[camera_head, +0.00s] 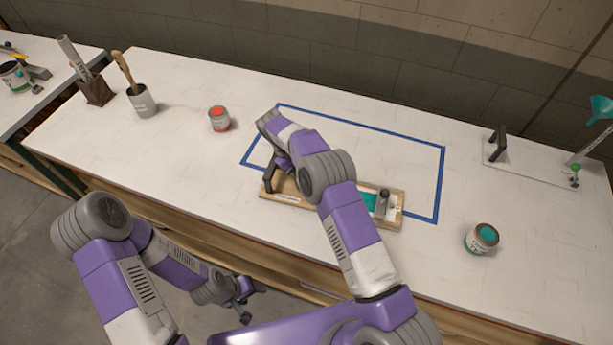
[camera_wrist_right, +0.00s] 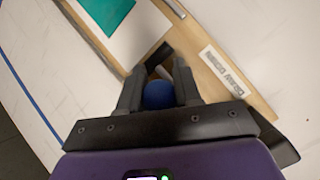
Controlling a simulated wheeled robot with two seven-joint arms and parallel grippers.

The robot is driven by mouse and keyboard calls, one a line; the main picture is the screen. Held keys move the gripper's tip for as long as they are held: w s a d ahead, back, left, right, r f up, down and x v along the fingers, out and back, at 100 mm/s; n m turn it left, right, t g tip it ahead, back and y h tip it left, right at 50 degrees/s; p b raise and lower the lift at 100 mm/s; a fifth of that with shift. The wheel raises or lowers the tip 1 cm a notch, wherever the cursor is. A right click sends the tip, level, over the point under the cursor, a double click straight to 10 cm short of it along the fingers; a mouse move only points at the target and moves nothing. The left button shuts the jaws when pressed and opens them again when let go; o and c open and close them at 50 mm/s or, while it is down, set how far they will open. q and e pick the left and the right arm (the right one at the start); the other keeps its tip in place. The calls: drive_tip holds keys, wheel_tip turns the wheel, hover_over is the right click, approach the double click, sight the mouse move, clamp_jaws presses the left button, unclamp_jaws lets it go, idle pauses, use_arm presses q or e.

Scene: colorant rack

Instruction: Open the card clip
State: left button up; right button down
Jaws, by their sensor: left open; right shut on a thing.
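A wooden board (camera_head: 395,222) lies near the table's front edge, inside and across the blue tape outline. In the right wrist view the board (camera_wrist_right: 252,99) carries a white card (camera_wrist_right: 140,32) with a teal patch (camera_wrist_right: 107,10). My right gripper (camera_wrist_right: 160,92) is shut on a blue round knob (camera_wrist_right: 159,96) by a dark piece (camera_wrist_right: 158,56) at the board's labelled end; I take this for the card clip. My left gripper (camera_head: 252,300) is open and empty, low in front of the table.
A metal block with a dark knob (camera_head: 382,203) sits at the board's right end. A red can (camera_head: 219,121) stands behind left, a teal can (camera_head: 482,240) to the right. A brush cup (camera_head: 142,102) and a white stand (camera_head: 515,165) are farther off. The table between is clear.

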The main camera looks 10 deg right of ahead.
idle(0.4)
drive_tip(key=c, duration=0.8)
unclamp_jaws()
